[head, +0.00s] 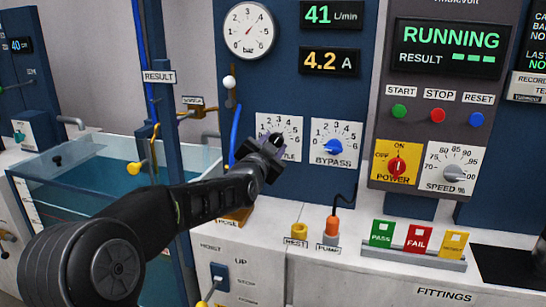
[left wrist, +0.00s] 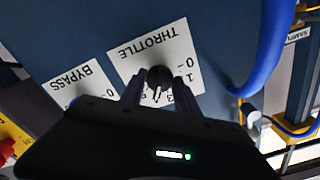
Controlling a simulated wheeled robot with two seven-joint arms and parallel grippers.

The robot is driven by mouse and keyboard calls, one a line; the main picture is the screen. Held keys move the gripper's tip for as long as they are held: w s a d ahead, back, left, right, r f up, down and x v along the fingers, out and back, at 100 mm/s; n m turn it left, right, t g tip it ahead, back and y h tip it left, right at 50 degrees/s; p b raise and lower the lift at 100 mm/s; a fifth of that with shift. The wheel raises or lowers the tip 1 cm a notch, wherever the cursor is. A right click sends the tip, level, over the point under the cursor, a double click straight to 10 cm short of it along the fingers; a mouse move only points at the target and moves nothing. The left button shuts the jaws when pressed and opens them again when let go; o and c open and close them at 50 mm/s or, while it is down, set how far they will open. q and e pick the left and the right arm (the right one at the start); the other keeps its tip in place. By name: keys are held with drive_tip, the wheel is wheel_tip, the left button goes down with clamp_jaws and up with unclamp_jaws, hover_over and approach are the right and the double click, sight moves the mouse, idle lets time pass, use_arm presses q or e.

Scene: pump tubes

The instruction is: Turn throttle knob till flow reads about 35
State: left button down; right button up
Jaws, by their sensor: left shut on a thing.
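The throttle dial plate (head: 292,127) is on the blue panel, partly hidden behind my left gripper (head: 270,145). In the left wrist view the black throttle knob (left wrist: 159,80) sits between the two fingers of my left gripper (left wrist: 160,88), which is shut on it. A white pointer line shows on the knob; the exact setting is hard to read. The flow display (head: 331,14) reads 41 L/min. My right gripper is in neither view.
The bypass dial with its blue knob (head: 334,147) is just right of the throttle. A display (head: 330,61) reads 4.2 A. The status screen (head: 449,48) reads RUNNING. A blue hose (left wrist: 262,50) runs close beside the throttle plate. A water tank (head: 110,170) stands left.

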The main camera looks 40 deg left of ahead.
use_arm(q)
drive_tip(key=c, duration=0.9)
unclamp_jaws()
drive_tip(key=shift+s, duration=0.1)
drive_tip(key=v, duration=0.7)
drive_tip(key=shift+s+d+b, duration=0.15)
drive_tip(key=shift+s+b, duration=0.1)
drive_tip(key=shift+b, duration=0.05)
drive_tip(key=shift+f, duration=0.1)
